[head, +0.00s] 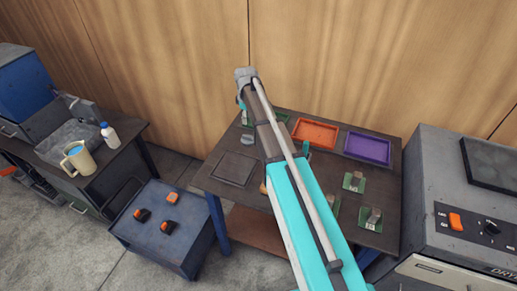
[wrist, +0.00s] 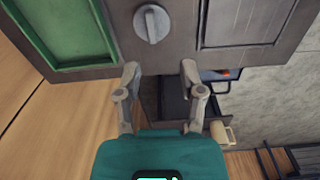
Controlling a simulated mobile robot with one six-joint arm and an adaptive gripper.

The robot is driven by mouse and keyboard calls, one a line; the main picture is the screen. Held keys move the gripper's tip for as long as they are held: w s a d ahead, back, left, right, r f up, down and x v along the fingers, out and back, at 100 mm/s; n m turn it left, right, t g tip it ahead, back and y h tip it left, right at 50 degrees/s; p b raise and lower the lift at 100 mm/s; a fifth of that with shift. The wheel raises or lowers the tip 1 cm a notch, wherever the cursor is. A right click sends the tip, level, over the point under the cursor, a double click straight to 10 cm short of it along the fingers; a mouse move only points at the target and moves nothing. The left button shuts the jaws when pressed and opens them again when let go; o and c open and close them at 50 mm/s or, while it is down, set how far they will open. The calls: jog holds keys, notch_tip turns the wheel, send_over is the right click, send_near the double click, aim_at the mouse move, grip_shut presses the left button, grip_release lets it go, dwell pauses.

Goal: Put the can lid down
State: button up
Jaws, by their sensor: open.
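A round grey lid-like disc with a raised bar across it (wrist: 151,23) lies on the dark table, at the top of the wrist view. It is likely the can lid; the grey piece beside my arm in the head view (head: 248,139) looks like the same thing. My gripper (wrist: 163,82) is open, with nothing between its two fingers. In the picture its fingertips are just below the disc, over the table's edge, and apart from it. In the head view my arm hides most of the gripper.
The table holds a green tray (wrist: 66,30), a dark square panel (head: 234,168), an orange tray (head: 315,133), a purple tray (head: 367,148) and green-based blocks (head: 354,181). A beige pitcher (head: 78,158) and a bottle (head: 109,134) stand on the left bench. A wooden wall is behind.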

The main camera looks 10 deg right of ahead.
jog(key=s+m, duration=1)
jog(key=s, duration=1.7)
jog(key=shift+s, duration=0.3)
